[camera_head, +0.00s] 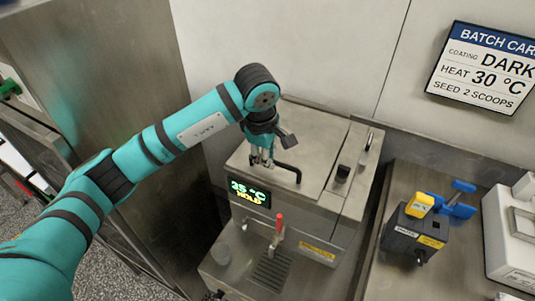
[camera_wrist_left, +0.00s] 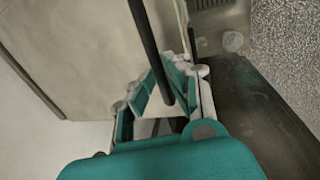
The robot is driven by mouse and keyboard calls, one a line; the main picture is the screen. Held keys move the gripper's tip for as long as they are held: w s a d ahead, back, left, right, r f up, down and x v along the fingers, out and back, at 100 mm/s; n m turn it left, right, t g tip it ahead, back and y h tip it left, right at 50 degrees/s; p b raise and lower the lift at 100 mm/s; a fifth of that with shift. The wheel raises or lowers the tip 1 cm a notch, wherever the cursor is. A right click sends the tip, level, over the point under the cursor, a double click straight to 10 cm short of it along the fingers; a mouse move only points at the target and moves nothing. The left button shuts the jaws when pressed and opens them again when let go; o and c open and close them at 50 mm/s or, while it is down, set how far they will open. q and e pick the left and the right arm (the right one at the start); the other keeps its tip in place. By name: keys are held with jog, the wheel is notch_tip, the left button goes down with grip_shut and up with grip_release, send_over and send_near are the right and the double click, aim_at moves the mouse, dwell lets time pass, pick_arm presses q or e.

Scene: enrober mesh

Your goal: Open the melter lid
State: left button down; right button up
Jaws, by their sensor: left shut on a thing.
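The melter is a steel box with a display reading 35 °C HOLD (camera_head: 249,193). Its flat steel lid (camera_head: 312,130) lies down on top, with no gap that I can make out. A black bar handle (camera_head: 290,172) stands at the lid's front edge. My left gripper (camera_head: 261,159) comes down over the handle's left part and is shut on it. In the left wrist view the dark handle bar (camera_wrist_left: 146,35) runs between the fingers (camera_wrist_left: 172,84). The exact finger contact is partly hidden. My right gripper is not in view.
A red-handled tap (camera_head: 279,222) and a drip grate (camera_head: 271,270) are on the melter's front. A dark box with a yellow block (camera_head: 419,203) and a blue part (camera_head: 455,203) stand at right. A batch card (camera_head: 487,68) hangs on the wall. A tall steel cabinet (camera_head: 90,70) stands left.

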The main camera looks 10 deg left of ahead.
pick_arm(q)
jog(key=shift+r, duration=0.1)
jog(key=w+d+r+p, duration=0.1)
jog(key=w+r, duration=0.3)
jog(key=r, duration=0.4)
jog(key=w+d+r+p, duration=0.1)
jog(key=w+r, duration=0.3)
jog(key=r, duration=0.5)
jog(key=shift+w+d+p, duration=0.15)
jog(key=shift+d+p, duration=0.15)
jog(key=shift+p, duration=0.55)
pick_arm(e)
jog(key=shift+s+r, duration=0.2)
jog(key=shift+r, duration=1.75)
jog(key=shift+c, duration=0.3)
